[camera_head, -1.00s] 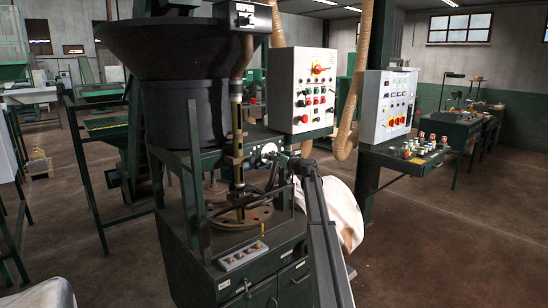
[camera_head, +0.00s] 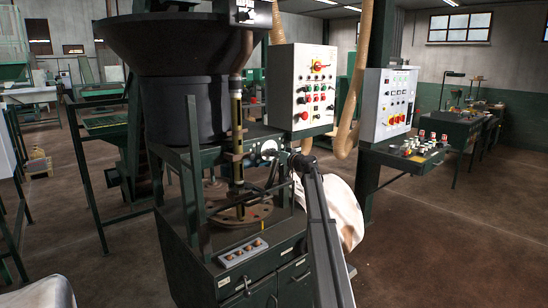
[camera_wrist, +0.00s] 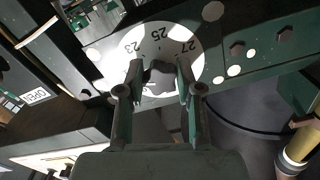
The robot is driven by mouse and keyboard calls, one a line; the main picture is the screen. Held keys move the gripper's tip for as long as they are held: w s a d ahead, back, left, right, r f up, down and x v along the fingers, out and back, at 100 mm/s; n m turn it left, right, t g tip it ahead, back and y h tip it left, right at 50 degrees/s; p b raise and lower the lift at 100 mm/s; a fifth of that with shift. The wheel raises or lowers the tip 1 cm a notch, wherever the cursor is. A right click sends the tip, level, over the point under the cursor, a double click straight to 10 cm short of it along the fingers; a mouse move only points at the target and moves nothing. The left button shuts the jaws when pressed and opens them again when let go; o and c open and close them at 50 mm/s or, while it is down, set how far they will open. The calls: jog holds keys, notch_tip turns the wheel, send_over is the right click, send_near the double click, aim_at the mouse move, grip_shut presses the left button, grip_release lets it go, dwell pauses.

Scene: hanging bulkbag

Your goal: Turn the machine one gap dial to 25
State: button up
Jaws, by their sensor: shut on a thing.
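The gap dial (camera_wrist: 200,62) is a white disc with black numbers on the green machine frame. In the wrist view, 25 stands near the top of the disc, 23 to its left and 27 to its right. My gripper (camera_wrist: 160,70) is shut on the dark knob (camera_wrist: 160,82) at the dial's centre, with one finger on each side. The fingers and knob hide the lower part of the dial. No clear pointer mark shows. In the head view, the dial (camera_head: 268,147) is small on the machine under the hopper, and my arm reaches it from the right.
A round plate (camera_head: 240,216) and a grey button box (camera_head: 243,252) lie on the machine's table. A white control panel (camera_head: 302,88) stands above and behind the dial. A pale sack (camera_head: 343,212) hangs behind my arm. Bolts (camera_wrist: 285,34) stick out beside the dial.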

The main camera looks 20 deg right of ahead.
jog(key=shift+a+r+m+p, duration=0.1)
jog(key=shift+r+m+p, duration=0.1)
jog(key=shift+m, duration=4.3)
jog(key=shift+r+m+p, duration=0.2)
jog(key=shift+m, duration=4.3)
jog(key=o, duration=1.2)
jog(key=shift+c, duration=0.2)
jog(key=shift+f, duration=0.1)
jog(key=shift+s, duration=0.15)
